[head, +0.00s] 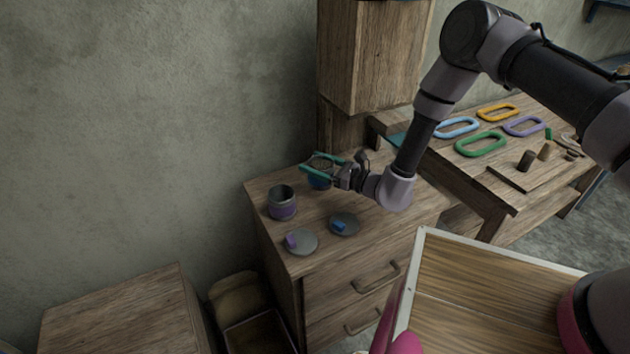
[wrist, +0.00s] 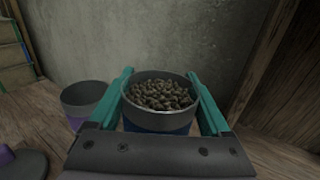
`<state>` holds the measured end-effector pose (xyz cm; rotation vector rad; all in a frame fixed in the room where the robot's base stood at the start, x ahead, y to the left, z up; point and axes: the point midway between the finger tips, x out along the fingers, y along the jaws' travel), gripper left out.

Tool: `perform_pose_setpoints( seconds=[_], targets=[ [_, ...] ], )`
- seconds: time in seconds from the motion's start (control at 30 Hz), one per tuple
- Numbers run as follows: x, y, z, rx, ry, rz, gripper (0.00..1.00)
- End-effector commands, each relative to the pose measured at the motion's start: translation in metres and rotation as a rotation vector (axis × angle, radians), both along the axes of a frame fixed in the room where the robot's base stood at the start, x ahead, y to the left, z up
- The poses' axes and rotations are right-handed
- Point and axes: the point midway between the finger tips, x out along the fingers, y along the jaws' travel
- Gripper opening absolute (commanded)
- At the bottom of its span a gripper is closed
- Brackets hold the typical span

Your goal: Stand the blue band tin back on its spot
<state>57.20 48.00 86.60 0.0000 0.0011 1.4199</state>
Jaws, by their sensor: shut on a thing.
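The blue band tin (head: 320,180) is at the back of the wooden cabinet top. In the wrist view the blue band tin (wrist: 158,104) is open at the top and filled with small brown pieces. My gripper (head: 322,168) is shut on it, with one teal finger on each side; the fingers also show in the wrist view (wrist: 162,92). The tin looks upright. I cannot tell whether its base touches the cabinet top. Its spot is not clearly marked in either view.
A purple band tin (head: 282,203) stands open to the left. Two grey lids, one with a blue knob (head: 344,224) and one with a purple knob (head: 301,242), lie at the front of the cabinet top (head: 372,232). A wooden post (head: 345,130) rises behind.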

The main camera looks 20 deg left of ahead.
Motion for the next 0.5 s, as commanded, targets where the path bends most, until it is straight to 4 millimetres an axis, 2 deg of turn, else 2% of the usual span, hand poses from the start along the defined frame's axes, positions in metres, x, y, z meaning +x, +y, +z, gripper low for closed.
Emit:
perform_pose_setpoints(
  seconds=[0.03, 0.27, 0.4, 0.5],
  targets=[
    [0.000, 0.000, -0.007, 0.000, -0.001, 0.000, 0.16],
    [-0.001, 0.000, -0.026, -0.001, 0.000, 0.001, 0.16],
    [0.000, 0.000, -0.047, -0.001, 0.000, 0.000, 0.16],
    [0.000, 0.000, -0.053, 0.000, -0.001, 0.000, 0.16]
  ],
)
